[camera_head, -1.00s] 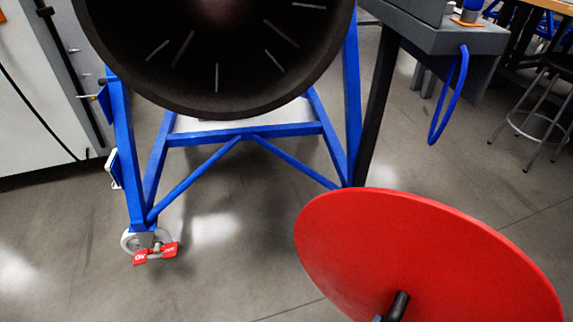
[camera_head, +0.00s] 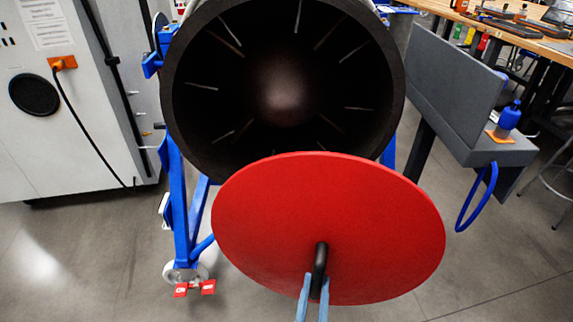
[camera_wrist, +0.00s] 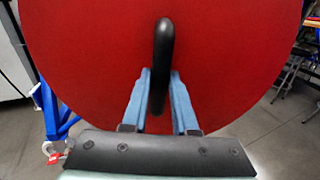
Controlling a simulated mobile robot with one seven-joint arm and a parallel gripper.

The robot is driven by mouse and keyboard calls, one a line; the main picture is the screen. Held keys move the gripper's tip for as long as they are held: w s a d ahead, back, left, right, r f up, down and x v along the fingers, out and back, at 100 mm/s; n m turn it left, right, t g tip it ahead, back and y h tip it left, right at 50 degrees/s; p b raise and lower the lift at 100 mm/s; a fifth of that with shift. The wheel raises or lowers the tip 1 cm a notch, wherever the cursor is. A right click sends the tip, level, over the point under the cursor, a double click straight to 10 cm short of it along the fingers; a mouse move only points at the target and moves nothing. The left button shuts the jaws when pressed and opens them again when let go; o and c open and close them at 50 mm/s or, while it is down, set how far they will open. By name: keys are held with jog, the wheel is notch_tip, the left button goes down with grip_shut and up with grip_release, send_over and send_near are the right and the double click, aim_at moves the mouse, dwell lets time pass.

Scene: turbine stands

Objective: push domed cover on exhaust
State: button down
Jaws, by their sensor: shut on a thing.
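The domed cover (camera_head: 285,210) is a large red disc with a black handle (camera_head: 320,262) on its near face. My gripper (camera_head: 313,290) is shut on that handle with its light blue fingers on either side. The wrist view shows the cover (camera_wrist: 90,50) filling most of the picture, with the gripper (camera_wrist: 160,95) around the handle (camera_wrist: 163,50). The exhaust (camera_head: 185,110) is a dark round opening with thin radial vanes and a rounded centre. The cover stands in front of the exhaust and hides its lower part. I cannot tell the gap between them.
A blue wheeled stand (camera_head: 180,210) holds the exhaust. A grey shelf (camera_head: 490,150) with a blue bottle (camera_head: 508,118) is at the right, with a blue loop (camera_head: 475,200) hanging below. A white cabinet (camera_head: 60,130) stands at the left. A workbench (camera_head: 480,30) is at the back right.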

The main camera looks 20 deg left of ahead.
aim_at(286, 158)
jog(key=w+a+r+n+y+p, duration=0.1)
jog(key=a+r+p, duration=0.1)
jog(key=r+p, duration=0.3)
jog(key=w+a+r+n+y+p, duration=0.1)
jog(key=w+a+r+p, duration=0.1)
jog(key=r+p, duration=0.3)
jog(key=w+a+r+n+g+y+p, duration=0.1)
jog(key=r+p, duration=0.4)
jog(key=r, duration=0.6)
jog(key=shift+w+a+r+y, duration=0.15)
jog(key=shift+a+r+y, duration=0.1)
jog(key=shift+a, duration=0.35)
jog(key=shift+w+a+r+y, duration=0.15)
jog(key=shift+a+y, duration=0.1)
jog(key=shift+a, duration=0.3)
jog(key=shift+w+a, duration=0.15)
jog(key=shift+w, duration=0.05)
jog(key=shift+x, duration=2.25)
jog(key=shift+w+a, duration=0.1)
jog(key=shift+w, duration=0.2)
jog(key=shift+w+a+r, duration=0.3)
jog(key=shift+w, duration=0.35)
jog(key=shift+w+a, duration=0.15)
jog(key=shift+w, duration=0.1)
